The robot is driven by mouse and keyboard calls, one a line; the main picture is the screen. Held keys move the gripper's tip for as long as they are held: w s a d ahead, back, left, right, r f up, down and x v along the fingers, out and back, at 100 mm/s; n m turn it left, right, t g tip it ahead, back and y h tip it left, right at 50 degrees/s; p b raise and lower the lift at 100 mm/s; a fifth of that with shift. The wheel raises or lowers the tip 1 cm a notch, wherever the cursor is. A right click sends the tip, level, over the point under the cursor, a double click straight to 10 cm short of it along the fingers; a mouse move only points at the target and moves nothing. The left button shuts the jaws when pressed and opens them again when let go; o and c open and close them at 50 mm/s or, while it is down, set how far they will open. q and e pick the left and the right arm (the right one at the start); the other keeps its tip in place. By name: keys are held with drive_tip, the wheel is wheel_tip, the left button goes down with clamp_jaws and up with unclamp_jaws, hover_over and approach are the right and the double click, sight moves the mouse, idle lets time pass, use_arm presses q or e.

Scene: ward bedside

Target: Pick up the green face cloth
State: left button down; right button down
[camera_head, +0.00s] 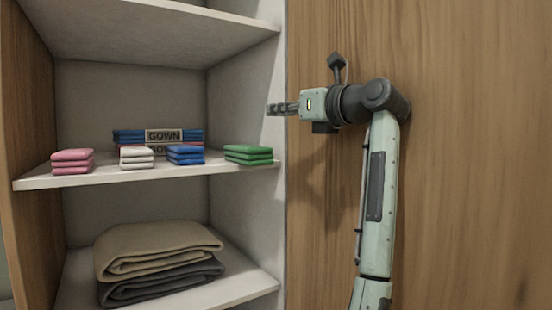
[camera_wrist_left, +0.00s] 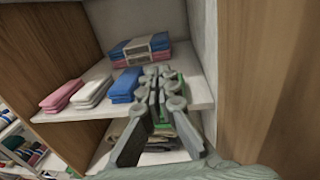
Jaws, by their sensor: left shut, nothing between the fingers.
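The green face cloth (camera_head: 248,154) lies folded in a small stack at the right end of the middle shelf (camera_head: 100,177). My left gripper (camera_head: 270,108) is above the cloth and slightly to its right in the head view, apart from it. Its fingers are shut with nothing between them. In the left wrist view the fingers (camera_wrist_left: 160,72) cover most of the green cloth, and only bits of green show around them. My right gripper is not in view.
Pink (camera_head: 72,161), white (camera_head: 136,157) and blue (camera_head: 185,154) folded cloths stand left of the green one. Packs labelled GOWN (camera_head: 164,135) lie behind. Folded blankets (camera_head: 155,250) lie on the lower shelf. A wooden panel (camera_head: 470,150) stands to the right.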

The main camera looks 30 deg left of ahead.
sight(267, 158)
use_arm(q)
wheel_tip(267, 158, down, 10)
drive_tip(key=shift+d+r, duration=0.1)
drive_tip(key=shift+a, duration=0.35)
drive_tip(key=shift+w, duration=0.1)
drive_tip(key=shift+a, duration=0.1)
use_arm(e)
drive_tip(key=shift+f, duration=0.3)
use_arm(q)
drive_tip(key=shift+a, duration=0.1)
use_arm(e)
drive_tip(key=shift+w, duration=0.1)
use_arm(q)
drive_tip(key=shift+x, duration=0.8)
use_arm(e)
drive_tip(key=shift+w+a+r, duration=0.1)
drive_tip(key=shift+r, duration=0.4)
